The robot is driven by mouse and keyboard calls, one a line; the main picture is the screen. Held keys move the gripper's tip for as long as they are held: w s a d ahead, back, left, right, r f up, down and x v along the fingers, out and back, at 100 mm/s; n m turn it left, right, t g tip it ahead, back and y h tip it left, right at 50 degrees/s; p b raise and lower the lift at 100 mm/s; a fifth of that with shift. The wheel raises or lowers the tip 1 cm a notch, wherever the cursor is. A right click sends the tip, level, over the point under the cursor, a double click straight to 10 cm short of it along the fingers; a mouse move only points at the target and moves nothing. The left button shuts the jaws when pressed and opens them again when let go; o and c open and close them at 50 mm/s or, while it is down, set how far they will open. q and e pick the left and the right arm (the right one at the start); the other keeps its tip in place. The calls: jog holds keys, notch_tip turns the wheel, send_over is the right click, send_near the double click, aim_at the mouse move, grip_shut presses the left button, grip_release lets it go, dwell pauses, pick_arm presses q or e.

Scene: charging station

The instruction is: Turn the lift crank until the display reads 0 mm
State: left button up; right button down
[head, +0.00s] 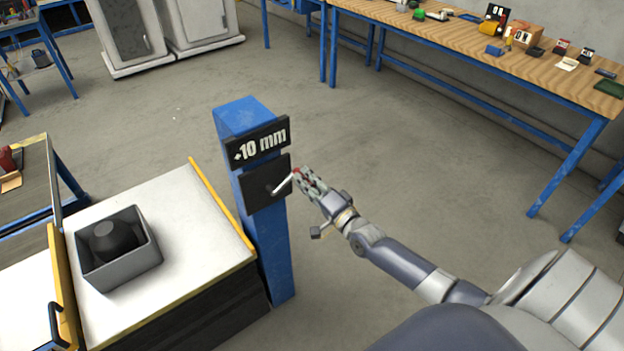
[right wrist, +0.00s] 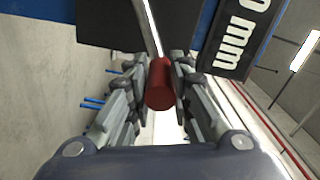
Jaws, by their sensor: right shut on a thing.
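The lift crank (head: 283,184) is a silver arm on a black plate on the blue post (head: 266,230). Its red handle (right wrist: 160,84) shows between the fingers in the right wrist view. The display (head: 259,145) above the crank reads +10 mm; part of it also shows in the right wrist view (right wrist: 239,38). My right gripper (head: 302,178) is shut on the red handle, to the right of the post, and covers most of the handle in the head view. My left gripper is not in view.
A white-topped bench (head: 185,262) with a grey bin (head: 125,273) holding a dark round part stands left of the post. A wooden workbench (head: 450,40) with several items runs along the back right. The floor between is clear.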

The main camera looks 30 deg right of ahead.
jog(key=f+m+b, duration=0.6)
jog(key=b, duration=0.1)
jog(key=shift+s+d, duration=0.1)
jog(key=shift+d, duration=0.25)
jog(key=shift+f, duration=0.15)
jog(key=c, duration=1.4)
grip_release()
jog(key=shift+c, duration=0.2)
jog(key=shift+r, duration=0.35)
